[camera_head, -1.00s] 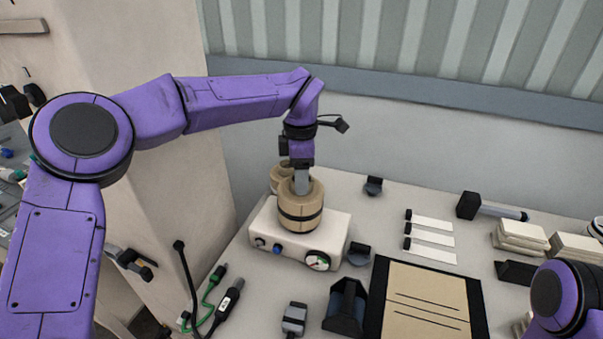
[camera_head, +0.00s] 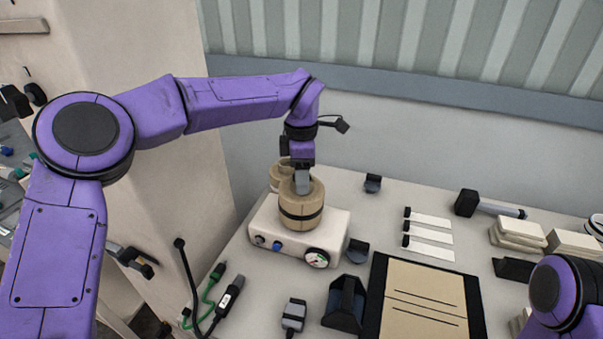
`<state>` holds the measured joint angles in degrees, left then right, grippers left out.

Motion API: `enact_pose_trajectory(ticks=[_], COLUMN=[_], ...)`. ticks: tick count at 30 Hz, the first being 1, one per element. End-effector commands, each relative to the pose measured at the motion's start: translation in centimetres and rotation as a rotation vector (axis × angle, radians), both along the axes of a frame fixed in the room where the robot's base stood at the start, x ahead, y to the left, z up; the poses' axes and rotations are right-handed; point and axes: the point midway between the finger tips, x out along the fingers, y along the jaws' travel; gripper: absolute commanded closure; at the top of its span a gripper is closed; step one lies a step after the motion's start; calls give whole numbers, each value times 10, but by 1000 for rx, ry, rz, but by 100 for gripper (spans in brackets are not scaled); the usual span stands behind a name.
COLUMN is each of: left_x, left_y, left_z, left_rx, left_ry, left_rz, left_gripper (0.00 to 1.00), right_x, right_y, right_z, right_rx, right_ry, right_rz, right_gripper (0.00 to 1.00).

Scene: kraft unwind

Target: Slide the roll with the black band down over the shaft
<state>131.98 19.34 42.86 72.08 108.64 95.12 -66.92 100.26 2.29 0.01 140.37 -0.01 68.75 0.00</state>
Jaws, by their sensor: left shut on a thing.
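The kraft roll with the black band (camera_head: 301,214) stands upright at the top of the white machine box (camera_head: 325,239), near its middle. My left gripper (camera_head: 302,186) points straight down at the roll's top and is shut on the roll. The shaft cannot be made out; the roll and gripper hide that spot. Whether the roll's underside touches the box is hard to tell. A second tan roll (camera_head: 275,176) stands behind it to the left, partly hidden. My right arm shows at the lower right edge, but its gripper is out of view.
The box front has knobs and a gauge (camera_head: 316,258). A dark holder (camera_head: 345,303) and a kraft sheet on a black mat (camera_head: 377,316) lie to the right. White strips (camera_head: 430,231) and stacked pads (camera_head: 517,233) are farther right. Cables (camera_head: 206,310) lie at the left.

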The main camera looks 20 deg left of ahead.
Motion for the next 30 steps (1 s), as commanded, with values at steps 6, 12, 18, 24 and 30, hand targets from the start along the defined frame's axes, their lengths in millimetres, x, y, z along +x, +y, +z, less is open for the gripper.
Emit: enact_pose_trajectory(ticks=[6, 12, 18, 24, 30], left_x=[0, 0, 0, 0, 0], left_y=[-1, -1, -1, 0, -1], left_z=[0, -2, -2, 5, 50], left_rx=[-1, -1, 0, 0, 0], left_ry=[-1, 0, 0, -1, -4], left_rz=[-1, 0, 0, 0, 2], left_gripper=[100, 28, 17, 17, 17], right_x=[0, 0, 0, 0, 0], right_y=[0, 0, 0, 0, 0], right_z=[1, 2, 1, 0, -4], right_rx=[0, 0, 0, 0, 0], right_ry=[0, 0, 0, 0, 0], right_rz=[0, 0, 0, 0, 0], right_gripper=[57, 57, 57, 57, 57])
